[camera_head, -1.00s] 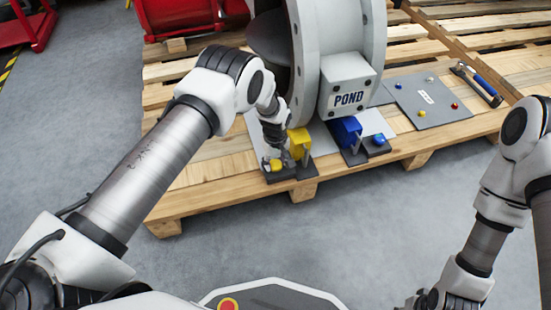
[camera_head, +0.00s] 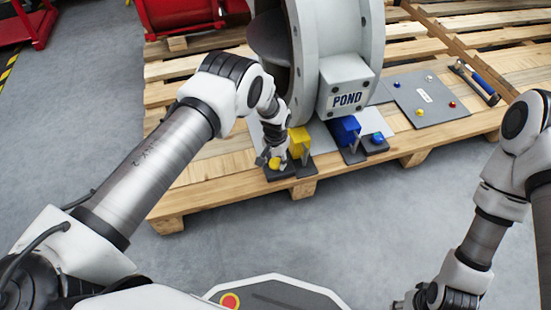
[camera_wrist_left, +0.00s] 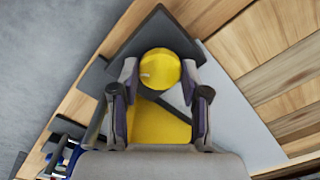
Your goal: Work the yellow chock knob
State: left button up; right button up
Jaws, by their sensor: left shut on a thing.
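The yellow chock knob (camera_head: 274,163) is a round knob on a dark base at the front edge of the pallet. It also shows in the left wrist view (camera_wrist_left: 160,68), with a pale mark on its left side. My left gripper (camera_head: 270,158) is down at the knob, its two fingers (camera_wrist_left: 160,80) on either side of it and shut on it. The yellow chock block (camera_head: 298,142) stands just behind and to the right; in the wrist view it shows between the fingers. My right gripper (camera_head: 438,298) is at the bottom edge, partly cut off, away from the pallet.
A blue block (camera_head: 345,130) and blue knob (camera_head: 377,138) stand to the right.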

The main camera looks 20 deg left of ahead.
aim_at(275, 162)
pick_arm(q)
jog(key=m, duration=0.6)
jog(key=shift+p, duration=0.35)
jog(key=shift+m, duration=0.4)
jog(key=o, duration=1.1)
jog(key=shift+o, duration=0.2)
notch_tip(275, 162, up, 12)
